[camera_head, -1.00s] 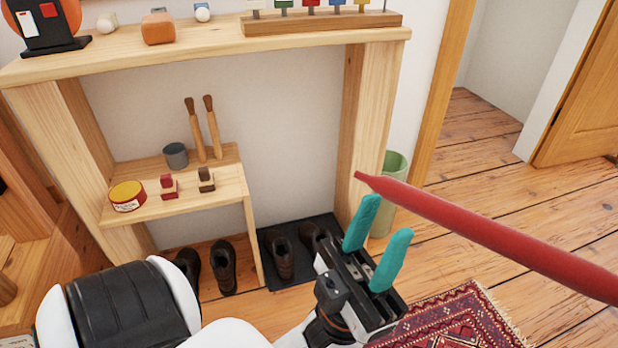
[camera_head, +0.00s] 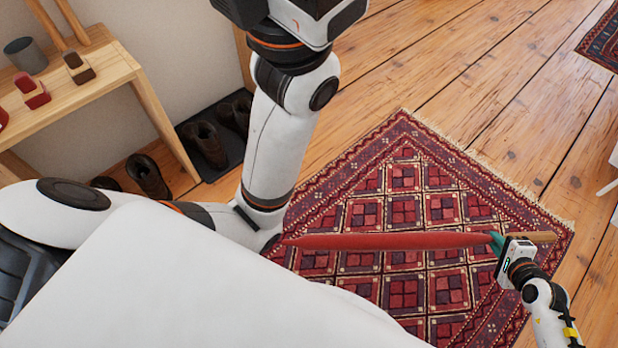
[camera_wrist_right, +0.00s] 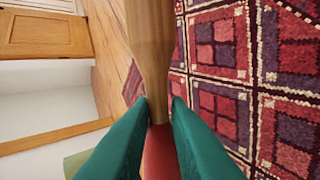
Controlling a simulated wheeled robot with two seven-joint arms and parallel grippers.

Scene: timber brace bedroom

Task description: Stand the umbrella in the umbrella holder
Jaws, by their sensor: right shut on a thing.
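The closed red umbrella (camera_head: 400,241) is held roughly level above the patterned rug, its pointed tip to the left beside my left arm and its wooden handle (camera_head: 530,237) to the right. My right gripper (camera_head: 496,241) is shut on it near where canopy meets handle. The right wrist view shows the wooden handle (camera_wrist_right: 150,55) beyond the teal fingers and the red canopy (camera_wrist_right: 160,158) between them. My left wrist (camera_head: 290,35) is at the top of the head view; its fingers are out of frame. A pale green edge, apparently the umbrella holder (camera_wrist_right: 75,163), shows at lower left in the wrist view.
The red patterned rug (camera_head: 410,200) covers the floor below. Boots (camera_head: 205,145) stand by the wooden shelf (camera_head: 85,85) at left, which carries a grey cup (camera_head: 26,55). Bare floorboards (camera_head: 500,120) are clear at upper right. Another rug (camera_head: 603,42) lies at the far right.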

